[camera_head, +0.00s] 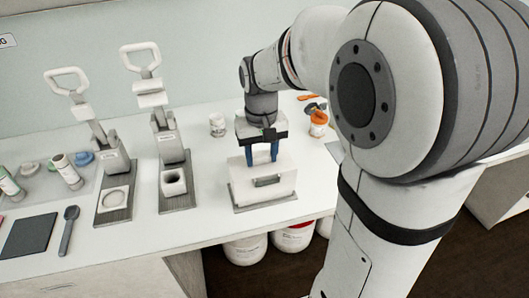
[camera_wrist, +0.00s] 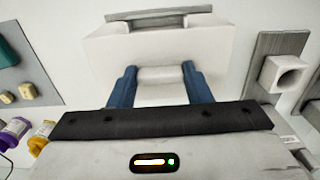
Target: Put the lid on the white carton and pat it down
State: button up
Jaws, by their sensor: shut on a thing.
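The white carton (camera_head: 280,190) is a box with a grey handle-like piece on its front, standing on a grey board (camera_head: 237,205). My gripper (camera_head: 262,157) points down over it, with its blue fingers near the top. In the wrist view my gripper (camera_wrist: 160,70) is shut on a white, bar-like grip between its fingers. This appears to belong to the white lid (camera_wrist: 105,48), whose flat top spreads beyond the fingers. I cannot tell whether the lid touches the carton, since lid and carton blend together in white.
Two lever presses (camera_head: 115,160) (camera_head: 172,150) stand to the left on grey boards. A small white jar (camera_head: 217,125) and an orange-labelled jar (camera_head: 318,124) stand behind. A dark mat (camera_head: 28,236) and a spoon (camera_head: 68,230) lie at the front left. White buckets (camera_head: 245,250) stand below the counter.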

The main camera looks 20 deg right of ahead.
jog(key=shift+f, duration=0.25)
jog(key=o, duration=1.3)
jog(key=shift+o, duration=0.4)
jog(key=o, duration=0.6)
jog(key=shift+r, duration=0.15)
jog(key=shift+r+p, duration=2.7)
jog(key=shift+r, duration=0.7)
